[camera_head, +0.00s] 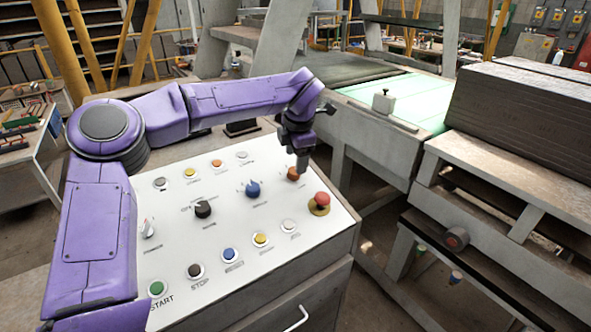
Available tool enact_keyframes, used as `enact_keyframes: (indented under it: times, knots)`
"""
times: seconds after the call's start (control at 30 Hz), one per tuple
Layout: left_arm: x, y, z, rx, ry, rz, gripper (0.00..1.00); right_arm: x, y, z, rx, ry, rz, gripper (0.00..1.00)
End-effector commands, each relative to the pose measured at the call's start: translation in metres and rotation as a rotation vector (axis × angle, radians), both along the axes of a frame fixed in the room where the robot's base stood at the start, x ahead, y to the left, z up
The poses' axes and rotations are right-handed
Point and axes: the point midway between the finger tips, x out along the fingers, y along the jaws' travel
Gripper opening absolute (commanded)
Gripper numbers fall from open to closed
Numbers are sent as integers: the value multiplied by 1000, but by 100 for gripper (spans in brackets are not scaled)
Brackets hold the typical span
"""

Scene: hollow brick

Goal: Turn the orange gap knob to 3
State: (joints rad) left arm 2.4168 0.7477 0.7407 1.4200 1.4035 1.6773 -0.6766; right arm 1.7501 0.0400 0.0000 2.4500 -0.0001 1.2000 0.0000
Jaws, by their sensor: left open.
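The orange gap knob (293,175) sits at the upper right of the white control panel (190,235), left of and above the red emergency button. My left gripper (302,170) points down right at the orange knob and partly covers it. The fingers are open, but I cannot tell whether they touch the knob or stand around it. The knob's scale marks and pointer are too small and hidden to read. My right gripper is not in view.
A blue knob (253,188) and a black knob (203,209) stand left of the orange one. A red mushroom button (321,200) is close to the gripper's right. Several push buttons line the panel. A conveyor (375,115) and a stack of dark boards (525,115) stand to the right.

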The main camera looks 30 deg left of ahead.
Motion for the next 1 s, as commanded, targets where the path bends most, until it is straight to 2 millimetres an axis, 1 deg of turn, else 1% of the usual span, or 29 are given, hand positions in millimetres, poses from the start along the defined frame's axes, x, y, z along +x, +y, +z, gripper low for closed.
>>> enact_keyframes:
  times: [0.03,0.1,0.2,0.3,0.43,1.0]
  knots:
    - [-2,-3,9,1,-6,0,63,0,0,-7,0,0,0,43]
    - [-5,-5,25,1,-5,0,63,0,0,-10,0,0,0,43]
    - [-9,-9,42,3,-3,-1,63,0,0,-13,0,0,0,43]
    - [-11,-11,52,2,-1,0,63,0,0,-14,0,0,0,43]
    - [-12,-11,56,1,1,-1,63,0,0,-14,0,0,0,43]
    - [-12,-11,55,1,1,-1,63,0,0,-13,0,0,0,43]
